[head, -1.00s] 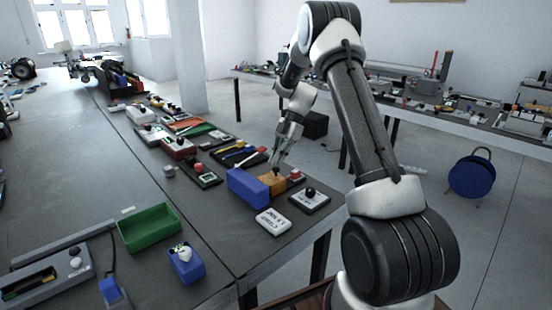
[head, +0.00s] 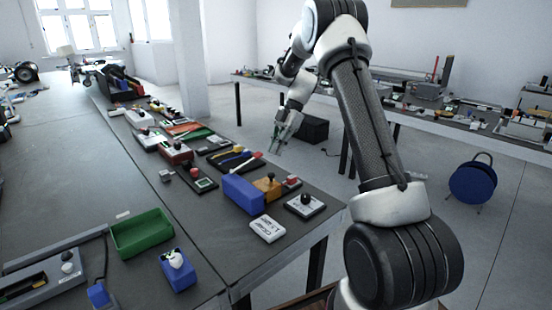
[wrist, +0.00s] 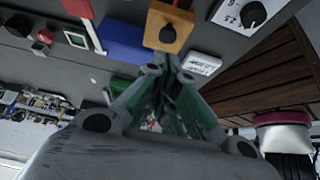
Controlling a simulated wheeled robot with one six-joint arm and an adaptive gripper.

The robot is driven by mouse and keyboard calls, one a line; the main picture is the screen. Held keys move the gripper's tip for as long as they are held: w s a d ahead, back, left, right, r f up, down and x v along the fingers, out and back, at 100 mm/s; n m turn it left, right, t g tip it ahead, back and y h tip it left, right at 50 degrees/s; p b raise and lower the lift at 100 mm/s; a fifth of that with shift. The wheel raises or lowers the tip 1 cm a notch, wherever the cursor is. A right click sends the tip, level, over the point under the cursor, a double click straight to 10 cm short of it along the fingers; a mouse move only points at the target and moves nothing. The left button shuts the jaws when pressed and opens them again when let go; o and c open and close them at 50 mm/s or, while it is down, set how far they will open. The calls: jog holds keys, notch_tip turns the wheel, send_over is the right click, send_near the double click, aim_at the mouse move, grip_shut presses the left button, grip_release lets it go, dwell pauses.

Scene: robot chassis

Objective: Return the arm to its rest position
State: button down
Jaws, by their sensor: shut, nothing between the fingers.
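My gripper (head: 277,148) hangs from my raised arm, just past the table's right edge and above the orange block in the picture. It is shut, with nothing between the fingers. In the wrist view the fingers (wrist: 168,72) come together below the orange block (wrist: 172,20) and touch nothing that I can see. My arm is bent, its upper link standing up at the right of the head view.
The dark table (head: 85,178) holds the orange block (head: 267,187), a blue box (head: 243,194), a knob device (head: 305,205), a white labelled box (head: 267,229) and a green tray (head: 142,236).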

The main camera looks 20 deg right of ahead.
jog(key=w+d+r+m, duration=0.2)
jog(key=d+r+m, duration=0.1)
jog(key=d+r, duration=0.2)
jog(key=s+d+f+m+h, duration=0.2)
jog(key=s+f+m, duration=0.1)
jog(key=s+m, duration=0.65)
jog(key=s+a+r+m+t+h, duration=0.1)
jog(key=s+r+m+t, duration=0.1)
jog(key=s, duration=0.8)
jog(key=s+a+r+m+t+h, duration=0.1)
jog(key=s+r+m, duration=0.3)
jog(key=s, duration=0.6)
jog(key=s+a+r+m+t+h, duration=0.2)
jog(key=s+a+r+m+t, duration=0.1)
jog(key=s+r, duration=0.4)
jog(key=shift+s+a, duration=0.25)
jog(key=shift+s, duration=1.15)
